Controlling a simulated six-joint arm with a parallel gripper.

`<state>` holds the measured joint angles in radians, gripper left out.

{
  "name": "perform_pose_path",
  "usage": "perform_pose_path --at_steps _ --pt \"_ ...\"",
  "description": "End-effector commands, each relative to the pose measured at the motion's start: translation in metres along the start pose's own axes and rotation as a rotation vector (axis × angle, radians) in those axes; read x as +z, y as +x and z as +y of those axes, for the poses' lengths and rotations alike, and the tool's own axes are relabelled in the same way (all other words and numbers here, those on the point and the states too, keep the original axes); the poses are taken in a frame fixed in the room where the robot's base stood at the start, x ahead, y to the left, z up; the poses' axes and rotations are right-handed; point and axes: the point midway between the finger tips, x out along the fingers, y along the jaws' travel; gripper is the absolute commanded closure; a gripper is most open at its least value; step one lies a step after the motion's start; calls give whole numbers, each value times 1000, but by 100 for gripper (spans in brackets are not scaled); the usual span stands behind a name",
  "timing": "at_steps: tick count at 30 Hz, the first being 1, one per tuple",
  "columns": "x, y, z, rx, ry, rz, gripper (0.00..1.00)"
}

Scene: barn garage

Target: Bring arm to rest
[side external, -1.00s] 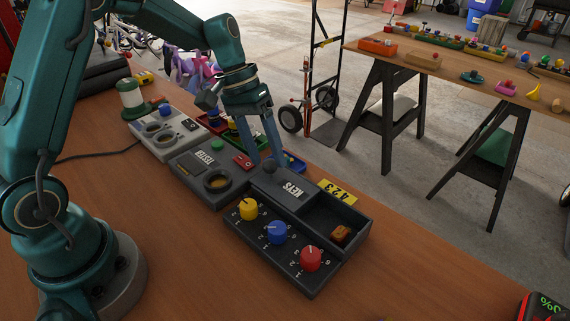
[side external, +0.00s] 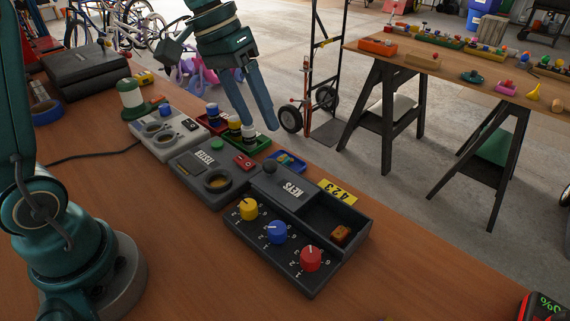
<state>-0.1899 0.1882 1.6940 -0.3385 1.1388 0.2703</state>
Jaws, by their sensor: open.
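My gripper (side external: 262,128) is in the air above the far side of the bench. Its two fingers are apart, point down and hold nothing. It hangs above and behind the dark KEYS box (side external: 270,187), clear of it. The KEYS box has a yellow knob (side external: 248,209), a blue knob (side external: 277,232) and a red knob (side external: 311,258), and an open compartment with a small orange-brown object (side external: 341,235) in it. My upper arm is mostly out of the picture at the top.
A grey TESTER box (side external: 208,172) and a light grey box (side external: 162,134) stand left of the KEYS box. Behind are a green tray (side external: 260,145) with small bottles, a blue tray (side external: 287,160) and a yellow 423 tag (side external: 337,192). The front of the wooden bench (side external: 180,255) is clear.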

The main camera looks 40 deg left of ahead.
Motion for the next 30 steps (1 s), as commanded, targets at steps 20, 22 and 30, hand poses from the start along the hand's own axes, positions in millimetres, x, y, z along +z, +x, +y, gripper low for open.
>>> perform_pose_path --at_steps 20,22,30 --pt "138 -31 1 -231 153 303 35" --pt "144 -24 -5 -248 141 303 35" --pt "145 -19 -11 -262 110 301 35"
